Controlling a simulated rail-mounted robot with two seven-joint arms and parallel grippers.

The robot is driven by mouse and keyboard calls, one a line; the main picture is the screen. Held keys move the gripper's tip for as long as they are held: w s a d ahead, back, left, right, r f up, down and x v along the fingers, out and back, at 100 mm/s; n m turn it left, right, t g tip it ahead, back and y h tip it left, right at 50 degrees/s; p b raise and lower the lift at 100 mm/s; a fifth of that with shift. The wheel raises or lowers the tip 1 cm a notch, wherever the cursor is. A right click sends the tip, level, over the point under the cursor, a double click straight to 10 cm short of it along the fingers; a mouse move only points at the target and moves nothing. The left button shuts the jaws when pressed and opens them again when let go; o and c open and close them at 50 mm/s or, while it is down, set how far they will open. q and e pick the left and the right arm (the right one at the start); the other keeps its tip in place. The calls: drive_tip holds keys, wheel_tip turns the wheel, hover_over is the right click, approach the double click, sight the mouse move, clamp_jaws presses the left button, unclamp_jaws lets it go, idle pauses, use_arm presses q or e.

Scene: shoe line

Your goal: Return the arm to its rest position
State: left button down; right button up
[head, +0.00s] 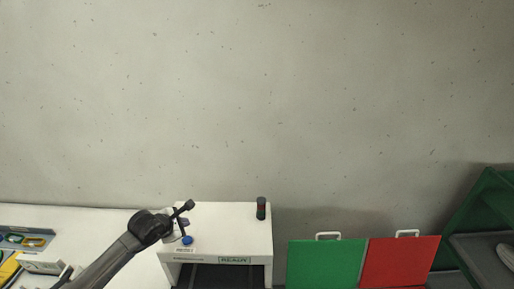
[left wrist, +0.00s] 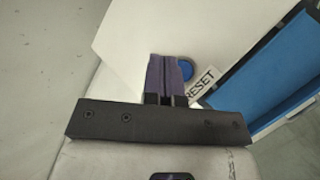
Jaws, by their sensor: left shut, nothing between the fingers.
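My left arm reaches in from the lower left of the head view. My left gripper (head: 184,223) is above the left part of the white machine top (head: 225,216). Its purple fingers are shut with nothing between them, and they also show in the left wrist view (left wrist: 170,76). A blue button (head: 187,240) is close by the fingertips in the picture; it also shows in the left wrist view (left wrist: 185,68), beside a label reading RESET (left wrist: 202,86). I cannot tell the exact gap between fingertips and button. My right gripper is not in view.
A dark cylinder (head: 261,208) stands on the machine's right back corner. Green (head: 325,263) and red (head: 400,262) panels with white handles are to the right, then a green-framed rack (head: 470,222). A tray of coloured items (head: 22,240) is at far left. The wall behind is bare.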

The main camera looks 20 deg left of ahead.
use_arm(q)
drive_tip(key=w+d+r+n+t+h, duration=0.1)
drive_tip(key=d+r+n+t+h, duration=0.2)
drive_tip(key=r+n+t, duration=0.5)
drive_tip(key=d+r+n+t+h, duration=0.2)
drive_tip(key=d+r+t+h, duration=0.15)
drive_tip(key=r, duration=0.85)
drive_tip(key=s+a+r+n+t+y, duration=0.1)
drive_tip(key=s+a+r+n+y, duration=0.25)
drive_tip(key=n+y, duration=0.8)
drive_tip(key=s+a+r+n+y, duration=0.25)
drive_tip(key=r+n+y, duration=0.4)
drive_tip(key=n, duration=0.85)
drive_tip(key=s+d+f+n+g+h+p, duration=0.25)
drive_tip(key=s+d+f+g, duration=0.3)
drive_tip(key=f, duration=0.45)
drive_tip(key=s+d+f+n+g+h+p, duration=0.1)
drive_tip(key=s+d+f+n+g+h, duration=0.4)
drive_tip(key=f, duration=0.5)
drive_tip(key=s+d+f+g+h+p, duration=0.1)
drive_tip(key=s+d+f+g+p, duration=0.1)
drive_tip(key=s+f, duration=0.5)
drive_tip(key=s+d+f+g+h+p, duration=0.1)
drive_tip(key=s+d+f+g, duration=0.3)
drive_tip(key=s, duration=1.4)
wheel_tip(320, 180, down, 3)
drive_tip(key=shift+s+r+n+g+h+p, duration=0.15)
drive_tip(key=shift+s+n+g+h+p, duration=0.2)
drive_tip(key=shift+g+p, duration=0.35)
